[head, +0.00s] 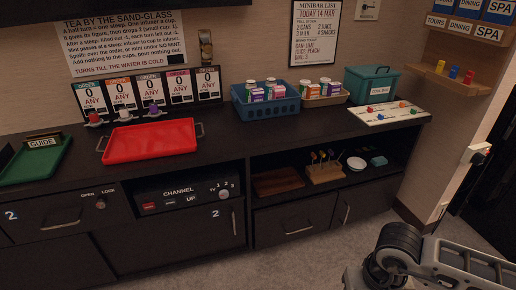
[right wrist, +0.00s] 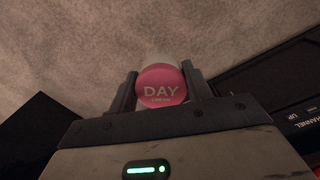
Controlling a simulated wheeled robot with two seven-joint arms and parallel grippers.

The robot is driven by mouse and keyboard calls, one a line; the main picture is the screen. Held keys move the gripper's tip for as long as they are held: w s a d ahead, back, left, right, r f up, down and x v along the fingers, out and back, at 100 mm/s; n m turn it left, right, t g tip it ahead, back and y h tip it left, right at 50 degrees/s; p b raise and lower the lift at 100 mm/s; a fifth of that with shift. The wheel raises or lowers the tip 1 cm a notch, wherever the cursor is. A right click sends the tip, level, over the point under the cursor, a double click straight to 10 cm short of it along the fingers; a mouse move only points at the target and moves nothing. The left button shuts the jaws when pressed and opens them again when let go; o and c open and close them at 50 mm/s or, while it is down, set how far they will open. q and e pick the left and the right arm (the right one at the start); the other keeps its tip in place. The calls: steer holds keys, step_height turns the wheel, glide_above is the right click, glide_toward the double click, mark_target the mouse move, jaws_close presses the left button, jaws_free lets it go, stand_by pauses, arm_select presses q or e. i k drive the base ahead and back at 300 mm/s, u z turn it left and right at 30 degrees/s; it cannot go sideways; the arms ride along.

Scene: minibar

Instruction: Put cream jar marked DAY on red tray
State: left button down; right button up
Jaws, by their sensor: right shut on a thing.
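The cream jar (right wrist: 162,85) shows in the right wrist view with a pink lid marked DAY. My right gripper (right wrist: 163,95) is shut on it, one finger on each side of the jar, with carpet behind it. In the head view part of my right arm shows at the lower right, but the jar cannot be made out there. The red tray (head: 150,158) lies on the dark counter at the left of centre, and its surface is empty. My left gripper is not in view.
A green tray (head: 30,176) with a GUIDE sign stands left of the red tray. Small coloured items and cards (head: 150,92) stand behind it. A blue basket (head: 238,112) with cans stands to its right. Counter between tray and basket is clear.

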mark_target(154, 134)
steer(key=u, duration=0.85)
steer(key=i, duration=1.2)
steer(key=u, duration=0.9)
steer(key=i, duration=0.35)
steer(key=u, duration=0.05)
